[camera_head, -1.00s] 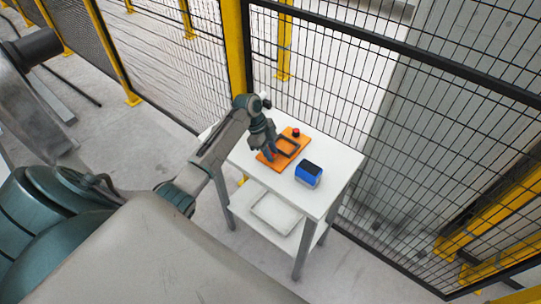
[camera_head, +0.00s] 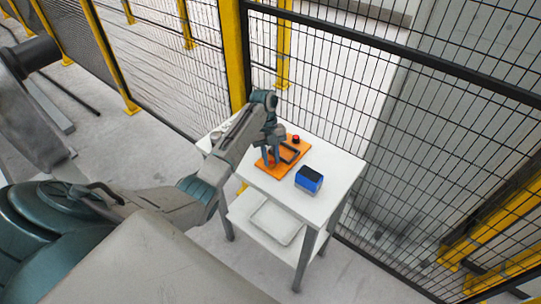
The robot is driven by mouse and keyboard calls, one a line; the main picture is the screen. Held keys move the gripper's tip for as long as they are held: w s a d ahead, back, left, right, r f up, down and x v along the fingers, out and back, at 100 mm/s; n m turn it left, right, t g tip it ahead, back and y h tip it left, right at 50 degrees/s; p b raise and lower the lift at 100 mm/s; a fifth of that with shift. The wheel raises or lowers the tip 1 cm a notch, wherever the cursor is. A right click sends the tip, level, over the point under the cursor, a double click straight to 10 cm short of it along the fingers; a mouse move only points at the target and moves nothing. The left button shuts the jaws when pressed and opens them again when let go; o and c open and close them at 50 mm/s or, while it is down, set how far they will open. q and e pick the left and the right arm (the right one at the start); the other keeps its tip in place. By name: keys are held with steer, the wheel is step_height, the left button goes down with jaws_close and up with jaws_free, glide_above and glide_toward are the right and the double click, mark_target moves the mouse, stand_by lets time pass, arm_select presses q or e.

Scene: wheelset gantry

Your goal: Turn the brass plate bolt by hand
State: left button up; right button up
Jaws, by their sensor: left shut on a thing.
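An orange plate (camera_head: 266,168) lies on the white table, with a dark frame-shaped handle (camera_head: 291,154) and a red knob (camera_head: 295,139) at its far side. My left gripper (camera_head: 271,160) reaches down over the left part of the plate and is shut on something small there. The fingers and wrist hide what it holds, so I cannot make out the brass bolt. My right gripper is not in view.
A blue box with a black top (camera_head: 309,179) stands on the white table (camera_head: 318,205), right of the plate. A pale tray (camera_head: 276,221) lies on the lower shelf. A yellow-posted mesh fence (camera_head: 400,100) stands close behind the table.

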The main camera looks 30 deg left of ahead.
arm_select(q)
steer(key=shift+w+r+m+p, duration=0.2)
steer(key=shift+r+m+p, duration=0.15)
steer(key=shift+m, duration=0.15)
steer(key=shift+f, duration=0.15)
steer(key=o, duration=0.9)
steer(key=shift+o, duration=0.4)
steer(key=shift+s+d+y, duration=0.1)
steer(key=shift+s+y, duration=0.05)
steer(key=shift+y, duration=0.15)
steer(key=p+v, duration=0.7)
steer(key=v, duration=0.3)
steer(key=shift+w+r, duration=0.25)
steer(key=shift+w, duration=0.05)
